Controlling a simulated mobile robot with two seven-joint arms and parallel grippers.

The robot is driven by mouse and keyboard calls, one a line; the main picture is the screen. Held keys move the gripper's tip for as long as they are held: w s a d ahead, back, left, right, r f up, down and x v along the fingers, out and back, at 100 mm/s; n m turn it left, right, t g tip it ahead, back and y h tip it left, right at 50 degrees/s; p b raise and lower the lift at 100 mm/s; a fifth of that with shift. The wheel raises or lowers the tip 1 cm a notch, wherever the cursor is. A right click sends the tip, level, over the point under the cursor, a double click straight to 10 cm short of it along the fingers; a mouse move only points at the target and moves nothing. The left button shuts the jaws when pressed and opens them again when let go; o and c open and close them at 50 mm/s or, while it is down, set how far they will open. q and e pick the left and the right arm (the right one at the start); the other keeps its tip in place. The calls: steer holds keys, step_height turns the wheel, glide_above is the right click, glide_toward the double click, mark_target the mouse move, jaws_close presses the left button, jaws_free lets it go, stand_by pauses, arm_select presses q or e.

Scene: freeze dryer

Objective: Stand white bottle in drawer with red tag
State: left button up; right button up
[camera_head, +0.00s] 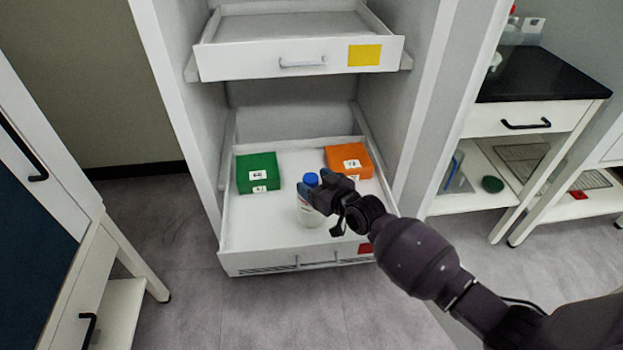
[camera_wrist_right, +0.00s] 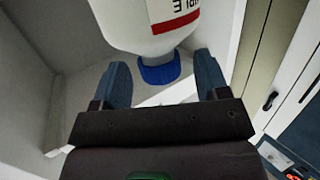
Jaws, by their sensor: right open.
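The white bottle (camera_head: 309,217) with a blue cap (camera_head: 311,179) stands upright in the open lower drawer (camera_head: 235,225), which has a red tag (camera_head: 366,248) on its front at the right. My right gripper (camera_head: 320,192) is open at the bottle's upper part and partly hides it. In the right wrist view the white bottle (camera_wrist_right: 147,20) appears cap down, with its blue cap (camera_wrist_right: 163,70) between the open fingers of my right gripper (camera_wrist_right: 162,78). Gaps show beside the cap. My left gripper is not in view.
A green box (camera_head: 258,173) and an orange box (camera_head: 349,160) sit at the back of the lower drawer. An upper drawer with a yellow tag (camera_head: 364,55) hangs open above. White cabinet walls stand on both sides; the drawer's front left floor is clear.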

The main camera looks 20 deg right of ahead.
arm_select(q)
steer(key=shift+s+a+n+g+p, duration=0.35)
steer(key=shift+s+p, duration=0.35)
steer(key=shift+p, duration=0.55)
arm_select(e)
steer(key=v, duration=1)
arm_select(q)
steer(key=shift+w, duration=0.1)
arm_select(e)
steer(key=shift+r, duration=0.2)
